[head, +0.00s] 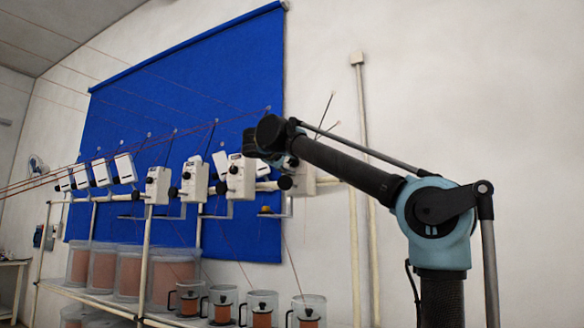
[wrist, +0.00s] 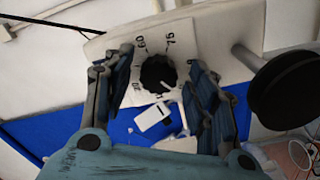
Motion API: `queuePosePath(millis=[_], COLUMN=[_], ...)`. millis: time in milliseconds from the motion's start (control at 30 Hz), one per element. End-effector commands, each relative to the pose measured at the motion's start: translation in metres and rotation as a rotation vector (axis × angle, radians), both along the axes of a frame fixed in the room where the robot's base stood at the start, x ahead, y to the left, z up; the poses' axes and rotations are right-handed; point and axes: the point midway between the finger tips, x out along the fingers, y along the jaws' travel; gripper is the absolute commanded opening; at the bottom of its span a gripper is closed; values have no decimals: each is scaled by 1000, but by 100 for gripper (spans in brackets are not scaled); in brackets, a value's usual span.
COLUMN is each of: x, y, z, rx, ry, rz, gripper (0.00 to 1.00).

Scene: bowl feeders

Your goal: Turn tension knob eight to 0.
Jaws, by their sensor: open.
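A black tension knob (wrist: 158,74) sits on a white dial plate on a white feeder unit (wrist: 222,32) in the wrist view. The figures 60 and 75 show above it; other marks are partly hidden. A pale pointer mark shows at the knob's lower right side. My gripper (wrist: 160,60) is open, with one finger left of the knob and one right of it, apart from it as far as I can see. In the head view my gripper (head: 266,138) is at the rightmost feeder unit (head: 303,182), partly covering it. No unit number is readable.
A black wheel on a post (wrist: 285,90) stands close right of the right finger. In the head view, several white feeder units (head: 158,185) line the rail to the left, with strings. Clear mugs (head: 308,309) and bins (head: 172,275) stand below, before a blue sheet (head: 180,90).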

Motion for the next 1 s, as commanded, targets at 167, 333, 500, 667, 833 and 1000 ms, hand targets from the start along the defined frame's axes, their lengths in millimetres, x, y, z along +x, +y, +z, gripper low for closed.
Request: queuePosePath(millis=[167, 333, 500, 667, 833, 1000], x=[-6, -26, -50, -72, -93, -105], y=[3, 11, 22, 31, 40, 44], z=[0, 0, 0, -1, -1, -1], rx=[0, 0, 0, 0, 0, 0], ry=[0, 0, 0, 0, 1, 1], rz=[0, 4, 4, 4, 4, 3], gripper=[52, 52, 52, 52, 52, 52])
